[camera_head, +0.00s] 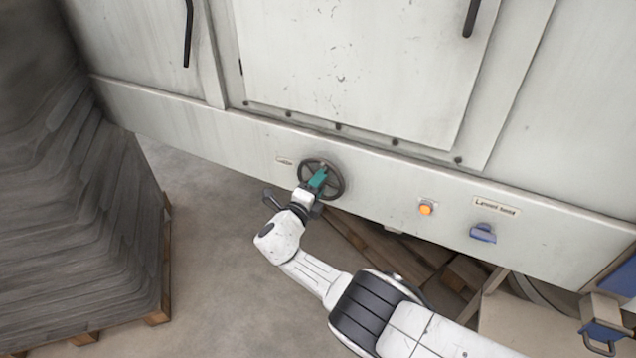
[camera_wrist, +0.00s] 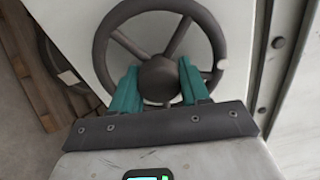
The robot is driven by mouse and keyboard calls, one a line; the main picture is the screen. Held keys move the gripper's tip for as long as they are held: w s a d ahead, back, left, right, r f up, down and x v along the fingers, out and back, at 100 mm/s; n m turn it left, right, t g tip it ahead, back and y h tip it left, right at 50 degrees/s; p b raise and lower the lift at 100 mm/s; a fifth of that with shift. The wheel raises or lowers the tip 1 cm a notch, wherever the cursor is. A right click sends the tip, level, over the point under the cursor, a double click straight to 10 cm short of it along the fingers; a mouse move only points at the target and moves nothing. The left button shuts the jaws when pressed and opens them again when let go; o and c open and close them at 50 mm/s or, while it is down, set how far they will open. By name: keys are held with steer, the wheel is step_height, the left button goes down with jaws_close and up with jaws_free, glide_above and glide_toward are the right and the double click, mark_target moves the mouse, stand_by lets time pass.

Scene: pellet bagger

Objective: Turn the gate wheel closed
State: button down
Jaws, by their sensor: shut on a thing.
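The gate wheel (camera_head: 336,181) is a dark grey handwheel with spokes and a round hub, mounted low on the white machine's front panel. In the wrist view the wheel (camera_wrist: 215,32) fills the top middle, with a small pale knob on its right rim. My gripper (camera_head: 318,180) reaches the wheel from the front. Its two teal fingers also show in the wrist view (camera_wrist: 160,82), one on each side of the hub. They are shut on the wheel at its middle. The fingertips are partly hidden against the hub and lower spokes.
Right of the wheel are an orange button (camera_head: 426,208) and a blue knob (camera_head: 483,233) below a label (camera_head: 495,207). A tall grey stack (camera_head: 75,200) on a pallet stands at the left. Wooden pallets (camera_head: 385,243) lie under the machine. Bare floor (camera_head: 215,240) lies between stack and wheel.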

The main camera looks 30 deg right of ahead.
steer(key=shift+s+d+f+n, duration=0.1)
steer(key=shift+s+n, duration=0.05)
steer(key=shift+n, duration=0.75)
steer(key=c, duration=0.6)
jaws_free()
steer(key=shift+p, duration=0.3)
steer(key=shift+s+a+r+p, duration=0.2)
steer(key=shift+a+p, duration=0.1)
steer(key=shift+a, duration=0.15)
steer(key=p+v, duration=0.4)
steer(key=v, duration=0.5)
steer(key=shift+s+a, duration=0.25)
steer(key=shift+a, duration=0.05)
steer(key=shift+f, duration=0.2)
